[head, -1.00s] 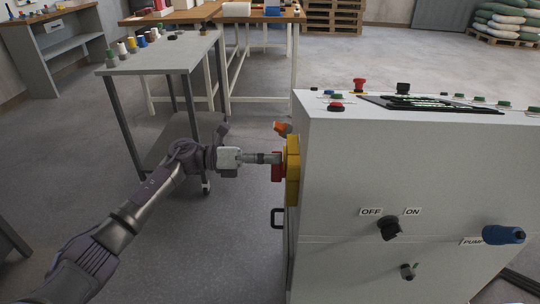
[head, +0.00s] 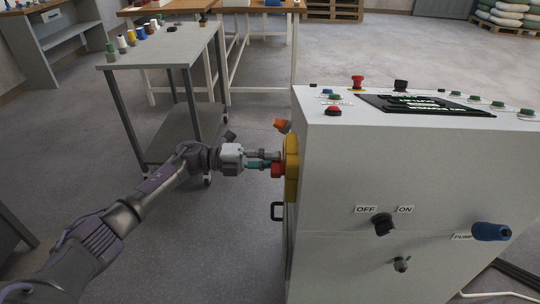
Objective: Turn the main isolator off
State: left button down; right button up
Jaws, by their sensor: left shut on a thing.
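The main isolator is a red rotary handle (head: 278,170) on a yellow plate (head: 292,167), mounted on the left side of the light grey cabinet (head: 350,160). My left gripper (head: 269,163) comes in from the left, level with the handle, and is shut on it. The fingers partly hide the handle, so its exact angle is hard to read. My right gripper is not in view.
An orange knob (head: 282,125) sits just above the isolator and a black pull handle (head: 277,212) below it. The front has a black OFF/ON switch (head: 383,224) and a blue pump handle (head: 491,232). A grey trolley (head: 165,50) stands behind my arm.

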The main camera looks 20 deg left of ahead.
pick_arm(q)
jog(key=shift+f+n, duration=0.15)
jog(key=shift+n, duration=0.35)
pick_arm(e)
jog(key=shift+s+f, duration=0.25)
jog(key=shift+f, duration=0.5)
pick_arm(q)
jog(key=c, duration=1.1)
grip_release()
jog(key=v, duration=1.2)
